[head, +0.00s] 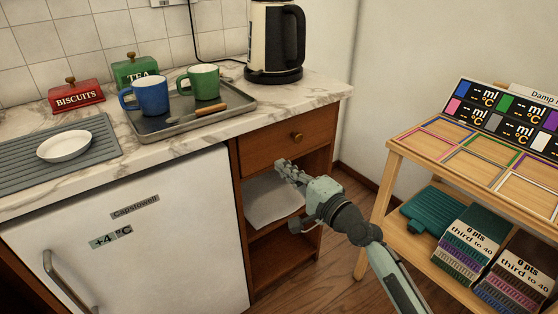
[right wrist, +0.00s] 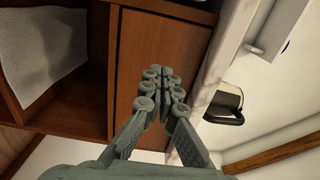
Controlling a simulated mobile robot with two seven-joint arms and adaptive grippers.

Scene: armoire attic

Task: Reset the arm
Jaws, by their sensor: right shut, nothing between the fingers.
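My right gripper (head: 282,168) is shut and empty. In the head view it is in front of the wooden cabinet's open shelf space, just below the drawer (head: 275,146) with its round brass knob (head: 297,136). In the right wrist view the shut fingers (right wrist: 163,74) show against the brown drawer front (right wrist: 140,60). I cannot tell whether they touch it. The right arm comes in from the lower right. My left gripper is not in view.
A marble counter (head: 311,97) bears a tray (head: 240,98) with a blue mug (head: 150,94) and a green mug (head: 203,82), and a kettle (head: 262,40). A white fridge (head: 180,235) stands left of the cabinet. A wooden stand (head: 400,150) is at right. Open floor (head: 335,265) lies between.

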